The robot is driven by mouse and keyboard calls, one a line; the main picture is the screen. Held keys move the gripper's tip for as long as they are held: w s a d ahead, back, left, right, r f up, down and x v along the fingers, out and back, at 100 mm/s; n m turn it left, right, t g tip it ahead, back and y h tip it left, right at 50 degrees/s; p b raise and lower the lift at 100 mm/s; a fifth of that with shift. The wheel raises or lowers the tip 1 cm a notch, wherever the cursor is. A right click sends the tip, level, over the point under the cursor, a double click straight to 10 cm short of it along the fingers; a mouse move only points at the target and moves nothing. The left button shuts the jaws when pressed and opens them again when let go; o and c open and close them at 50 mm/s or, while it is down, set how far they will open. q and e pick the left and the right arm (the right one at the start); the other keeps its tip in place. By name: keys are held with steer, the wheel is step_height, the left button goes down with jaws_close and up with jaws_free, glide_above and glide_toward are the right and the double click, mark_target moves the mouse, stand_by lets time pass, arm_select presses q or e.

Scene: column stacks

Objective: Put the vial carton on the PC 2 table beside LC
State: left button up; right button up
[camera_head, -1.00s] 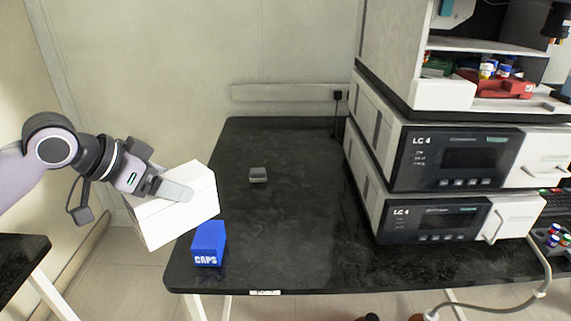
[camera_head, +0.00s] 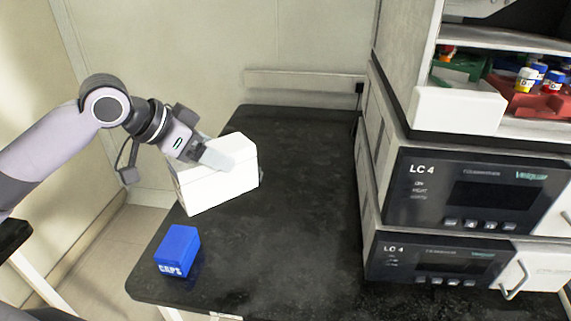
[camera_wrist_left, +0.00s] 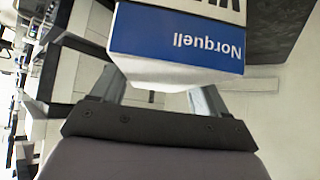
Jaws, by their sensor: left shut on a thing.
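The vial carton (camera_head: 222,186) is a white box held tilted above the left part of the black table (camera_head: 290,240). My left gripper (camera_head: 222,155) is shut on it, with one finger lying along its near side. In the left wrist view the carton (camera_wrist_left: 178,42) shows a blue band reading "Norquell", between the fingers of the left gripper (camera_wrist_left: 158,95). The LC stack (camera_head: 455,195), labelled LC 4, stands on the right side of the table. No PC 2 label is readable. My right gripper is not in view.
A blue CAPS box (camera_head: 178,250) stands near the table's front left corner, below the carton. The table between the carton and the LC stack is clear. A red rack (camera_head: 540,103) with vials sits in the upper unit.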

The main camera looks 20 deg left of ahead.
arm_select(q)
steer(key=shift+w+d, duration=0.25)
steer(key=shift+w, duration=0.2)
step_height(320, 180, down, 20)
steer(key=b, duration=0.2)
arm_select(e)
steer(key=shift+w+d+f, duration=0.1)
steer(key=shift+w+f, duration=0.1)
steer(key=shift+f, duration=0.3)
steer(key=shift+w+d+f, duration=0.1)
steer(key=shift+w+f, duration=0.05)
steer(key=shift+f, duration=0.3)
arm_select(q)
steer(key=o, duration=1.4)
steer(key=shift+s, duration=0.1)
steer(key=shift+o, duration=0.2)
